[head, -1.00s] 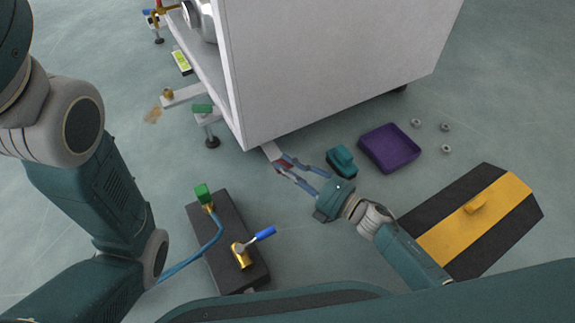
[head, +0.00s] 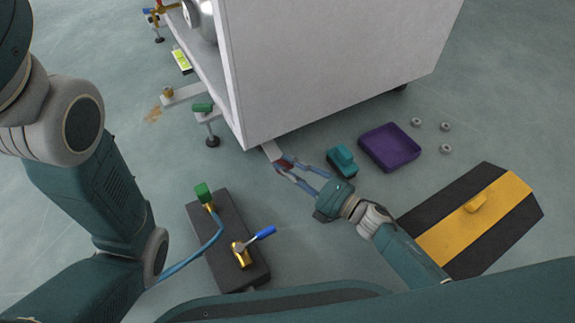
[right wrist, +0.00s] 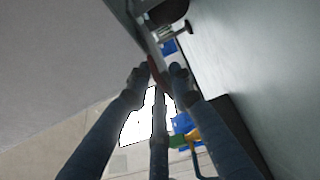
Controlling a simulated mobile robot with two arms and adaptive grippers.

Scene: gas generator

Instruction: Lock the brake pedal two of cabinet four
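A small red pedal (head: 284,162) sticks out at the end of a light bar from under the near bottom corner of the white cabinet (head: 330,70). My right gripper (head: 289,164) is low over the floor with its two fingers around the red pedal. In the right wrist view, the red pedal (right wrist: 156,72) lies between the fingertips (right wrist: 158,74), which are apart. I cannot tell whether either tip touches it.
A teal object (head: 342,160) and a purple tray (head: 390,147) lie right of the gripper, with small grey rings beyond. A yellow-and-black box (head: 472,222) is at the right. A dark block with a blue-handled valve (head: 241,254) stands at the front.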

